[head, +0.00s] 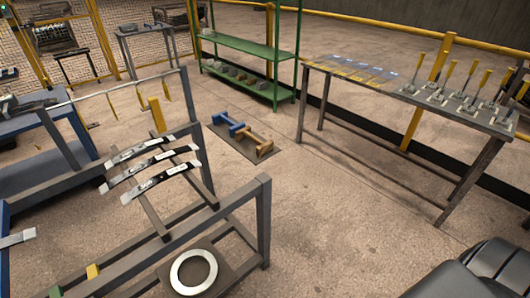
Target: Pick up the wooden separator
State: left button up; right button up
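A wooden piece with two crossbars joined by a rail, partly blue, lies on a dark mat (247,150) on the floor in the middle of the head view. Its brown wooden part (262,143) looks most like the wooden separator, but I cannot be sure. Its blue end (222,118) is at the left. Nothing touches it from above. Neither of my grippers shows in the head view.
A rack with curved metal leaf springs (152,168) stands at left, a ring (193,271) low in front of it. A green shelf (250,47) stands behind. A long table (330,66) with yellow-handled tools is at right.

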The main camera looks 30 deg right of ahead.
aim_at(263, 147)
jog(key=z, duration=0.1)
jog(key=i, duration=0.9)
jog(key=u, duration=0.45)
